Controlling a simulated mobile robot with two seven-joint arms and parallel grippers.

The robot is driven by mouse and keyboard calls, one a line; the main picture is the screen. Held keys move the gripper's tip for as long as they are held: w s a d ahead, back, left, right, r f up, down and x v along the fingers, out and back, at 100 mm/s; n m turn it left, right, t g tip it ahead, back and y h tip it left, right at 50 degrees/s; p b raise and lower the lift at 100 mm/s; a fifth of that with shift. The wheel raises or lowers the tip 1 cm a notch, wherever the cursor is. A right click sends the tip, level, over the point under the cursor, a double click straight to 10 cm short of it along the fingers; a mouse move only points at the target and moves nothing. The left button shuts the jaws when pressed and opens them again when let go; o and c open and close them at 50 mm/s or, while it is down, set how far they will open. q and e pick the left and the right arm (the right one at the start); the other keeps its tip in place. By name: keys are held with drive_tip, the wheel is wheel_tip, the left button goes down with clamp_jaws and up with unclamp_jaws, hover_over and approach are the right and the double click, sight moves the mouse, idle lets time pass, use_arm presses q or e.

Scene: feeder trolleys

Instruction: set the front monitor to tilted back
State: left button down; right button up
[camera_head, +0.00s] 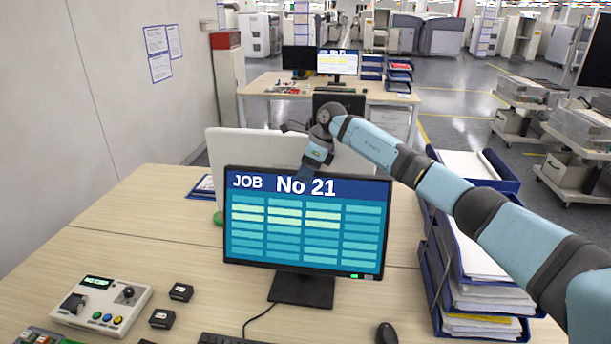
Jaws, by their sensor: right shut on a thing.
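The front monitor (304,228) stands on the near desk, its screen facing me with "JOB No 21" on a blue-green table. Its dark stand (301,290) rests on the desk. The screen's lean is hard to judge from this view. My right gripper (305,180) comes down from above onto the middle of the monitor's top edge and is shut on it. Its fingertips are small and partly hidden at the edge. My left gripper is not in view.
Stacked blue paper trays (470,290) stand right of the monitor, under my right arm. A control box (101,304) and small black blocks (181,292) lie at left. A mouse (387,333) and keyboard (225,339) are in front. A pale panel (235,147) stands behind the monitor.

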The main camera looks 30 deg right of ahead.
drive_tip(key=o, duration=0.9)
drive_tip(key=shift+d+f, duration=0.1)
drive_tip(key=shift+d, duration=0.05)
drive_tip(key=shift+o, duration=1.1)
drive_tip(key=shift+w+f, duration=0.15)
drive_tip(key=shift+w+d+f, duration=0.1)
drive_tip(key=b+v, duration=0.1)
drive_tip(key=v, duration=1.3)
drive_tip(key=shift+a+b, duration=0.25)
drive_tip(key=shift+b, duration=0.05)
